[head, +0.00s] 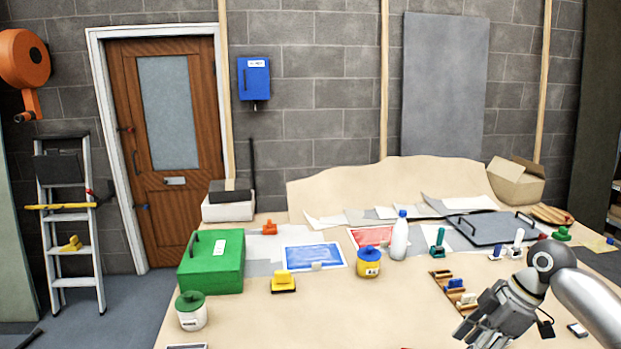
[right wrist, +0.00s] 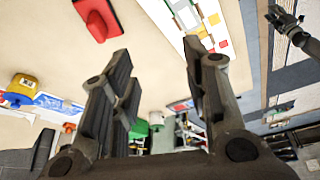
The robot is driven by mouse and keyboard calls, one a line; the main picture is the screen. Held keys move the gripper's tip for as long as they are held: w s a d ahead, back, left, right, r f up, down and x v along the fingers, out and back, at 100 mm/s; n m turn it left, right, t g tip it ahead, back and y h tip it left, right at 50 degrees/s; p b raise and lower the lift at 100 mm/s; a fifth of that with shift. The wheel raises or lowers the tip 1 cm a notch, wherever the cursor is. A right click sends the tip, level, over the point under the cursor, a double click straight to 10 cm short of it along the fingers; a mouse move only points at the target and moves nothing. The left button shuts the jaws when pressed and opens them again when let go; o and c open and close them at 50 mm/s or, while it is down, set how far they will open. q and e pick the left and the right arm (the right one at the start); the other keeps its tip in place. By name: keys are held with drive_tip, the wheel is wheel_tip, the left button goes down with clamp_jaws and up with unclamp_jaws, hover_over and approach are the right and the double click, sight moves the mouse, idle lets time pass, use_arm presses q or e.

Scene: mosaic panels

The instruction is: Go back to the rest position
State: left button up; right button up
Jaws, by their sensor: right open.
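My right gripper (head: 474,330) is at the lower right of the head view, over the near right part of the workbench (head: 340,310). In the right wrist view its two dark fingers (right wrist: 157,58) stand wide apart, with nothing between them. A dark gripper, seemingly my left one (right wrist: 284,20), shows small at the upper right of the right wrist view; its jaws are too small to read. The left arm does not show in the head view.
A wooden rack (head: 447,290) with small tools lies close beside the right gripper. A green box (head: 212,265), a yellow tub (head: 369,264), a white bottle (head: 399,240) and a lidded pot (head: 191,316) stand on the bench. The near middle of the bench is mostly clear.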

drive_tip(key=s+a+f+m+h, duration=0.1)
drive_tip(key=s+a+f+m, duration=0.1)
drive_tip(key=s+a+f, duration=0.5)
drive_tip(key=s+a+f+m, duration=0.1)
drive_tip(key=s+a+f, duration=0.5)
drive_tip(key=f, duration=0.4)
drive_tip(key=s+d+m+t+h, duration=0.2)
drive_tip(key=s+m+t+h, duration=0.1)
drive_tip(key=s+m, duration=0.9)
drive_tip(key=s+f+n+g+b, duration=0.1)
drive_tip(key=s+f+b, duration=0.2)
drive_tip(key=f, duration=1.5)
drive_tip(key=s+f+n+g+b, duration=0.15)
drive_tip(key=f+b, duration=0.25)
drive_tip(key=f, duration=1.3)
use_arm(q)
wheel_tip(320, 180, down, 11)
drive_tip(key=b, duration=0.4)
use_arm(e)
drive_tip(key=s+d+f, duration=0.3)
drive_tip(key=s+f, duration=1.3)
drive_tip(key=f, duration=0.2)
drive_tip(key=shift+s+f, duration=0.3)
drive_tip(key=shift+s, duration=0.05)
